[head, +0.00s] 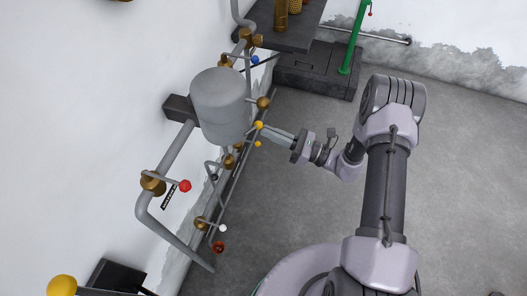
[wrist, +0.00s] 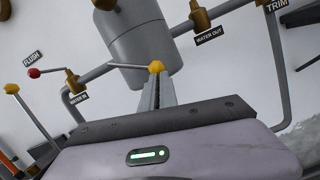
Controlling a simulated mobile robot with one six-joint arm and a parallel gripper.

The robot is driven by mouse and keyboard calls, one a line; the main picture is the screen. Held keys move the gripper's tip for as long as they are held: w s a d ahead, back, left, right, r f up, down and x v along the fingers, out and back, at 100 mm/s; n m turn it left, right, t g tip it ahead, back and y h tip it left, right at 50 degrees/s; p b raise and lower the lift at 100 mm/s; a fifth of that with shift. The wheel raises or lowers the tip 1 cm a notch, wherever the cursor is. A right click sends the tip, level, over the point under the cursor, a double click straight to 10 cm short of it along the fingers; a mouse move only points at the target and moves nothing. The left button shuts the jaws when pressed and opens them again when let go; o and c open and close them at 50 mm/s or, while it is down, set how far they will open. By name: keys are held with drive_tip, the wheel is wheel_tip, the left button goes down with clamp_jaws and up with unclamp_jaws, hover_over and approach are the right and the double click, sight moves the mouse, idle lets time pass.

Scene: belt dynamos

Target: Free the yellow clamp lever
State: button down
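A yellow-knobbed lever (head: 258,125) is below the right side of the grey tank, right at the tips of my gripper (head: 264,130). The same yellow knob (wrist: 156,67) shows at the fingertips in the wrist view. My gripper's fingers (wrist: 158,82) are close together and appear shut on this lever; the exact contact is hidden. A second small yellow knob (head: 257,144) sits just below my fingers. In the wrist view a yellow-knobbed lever (wrist: 12,89) stands at the left. No label in view names the clamp lever.
The grey tank (head: 220,105) and wall pipes (head: 175,150) are beside my gripper. A red-knobbed lever (head: 185,186), a blue knob (head: 255,59) and a white knob (head: 223,228) stick out from the pipework. The grey floor (head: 460,190) at the right is clear.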

drive_tip(key=shift+w+d+r+n+g, duration=0.15)
drive_tip(key=shift+w+r+n, duration=0.15)
drive_tip(key=shift+r+n, duration=0.3)
drive_tip(key=shift+w+d+r+n+g, duration=0.1)
drive_tip(key=shift+w+r+n+g, duration=0.25)
drive_tip(key=shift+r, duration=0.35)
drive_tip(key=shift+w+d+r+n, duration=0.1)
drive_tip(key=shift+w+r+n, duration=0.1)
drive_tip(key=shift+r+n, duration=0.4)
drive_tip(key=shift+r, duration=0.1)
